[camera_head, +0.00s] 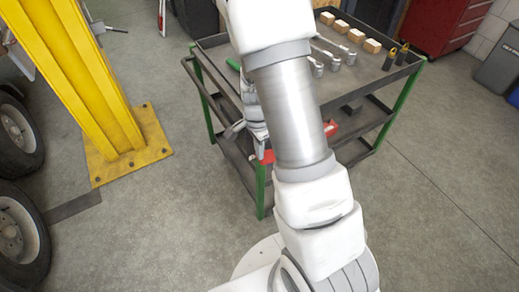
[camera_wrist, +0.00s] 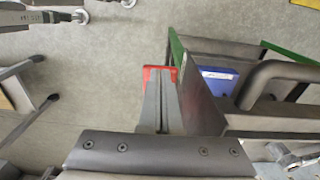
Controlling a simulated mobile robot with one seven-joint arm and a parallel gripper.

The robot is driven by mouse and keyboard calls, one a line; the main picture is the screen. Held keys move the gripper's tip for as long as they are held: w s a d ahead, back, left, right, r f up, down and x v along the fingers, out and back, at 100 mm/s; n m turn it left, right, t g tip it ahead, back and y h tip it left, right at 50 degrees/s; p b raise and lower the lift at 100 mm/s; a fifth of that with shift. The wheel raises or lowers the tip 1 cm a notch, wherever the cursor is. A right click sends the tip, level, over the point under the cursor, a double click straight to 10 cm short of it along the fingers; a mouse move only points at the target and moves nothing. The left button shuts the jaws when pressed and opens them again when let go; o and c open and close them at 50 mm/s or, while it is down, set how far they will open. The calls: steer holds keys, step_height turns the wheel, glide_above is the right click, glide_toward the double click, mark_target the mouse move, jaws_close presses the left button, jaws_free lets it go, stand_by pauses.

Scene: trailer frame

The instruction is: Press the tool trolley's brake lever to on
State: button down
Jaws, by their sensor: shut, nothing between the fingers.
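The tool trolley (camera_head: 222,122) has dark trays and green legs, and stands behind my arm in the head view. A red part (camera_head: 267,157), which looks like the brake lever, shows low at its near-left leg. In the wrist view a red piece (camera_wrist: 148,73), probably the same lever, shows around the tips of my gripper (camera_wrist: 161,76). My gripper is shut and empty, beside the trolley's dark side panel (camera_wrist: 200,98). I cannot tell whether the fingertips touch the red piece. The lever's position is unclear, and my arm hides part of that trolley side.
Wooden blocks (camera_head: 340,26) and metal tools lie on the trolley's top. A blue box (camera_wrist: 218,80) sits on a trolley shelf. A yellow post (camera_head: 83,70) and wheels (camera_head: 20,228) stand left. A red cabinet (camera_head: 440,25) stands back right.

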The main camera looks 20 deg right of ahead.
steer(key=r+p, duration=0.1)
steer(key=r, duration=0.1)
steer(key=d+r+p, duration=0.1)
steer(key=shift+w+r, duration=0.1)
steer(key=shift+r, duration=0.3)
steer(key=a+r+p, duration=0.2)
steer(key=a+r, duration=0.2)
steer(key=r, duration=0.4)
steer(key=shift+s+a, duration=0.25)
steer(key=shift+a, duration=0.05)
steer(key=shift+r, duration=0.15)
steer(key=s+a+r+n+t+p, duration=0.1)
steer(key=s+r+n+t, duration=0.1)
steer(key=s+r+n, duration=0.3)
steer(key=s+a+r+n+t, duration=0.1)
steer(key=s+r+n, duration=0.4)
steer(key=r, duration=0.6)
steer(key=s+a+r+n+t+p, duration=0.1)
steer(key=s+r+n+t, duration=0.1)
steer(key=s+r+n, duration=0.3)
step_height(320, 180, up, 4)
steer(key=shift+s+a+n+t+p, duration=0.3)
steer(key=shift+a+n, duration=0.05)
steer(key=shift+n, duration=0.35)
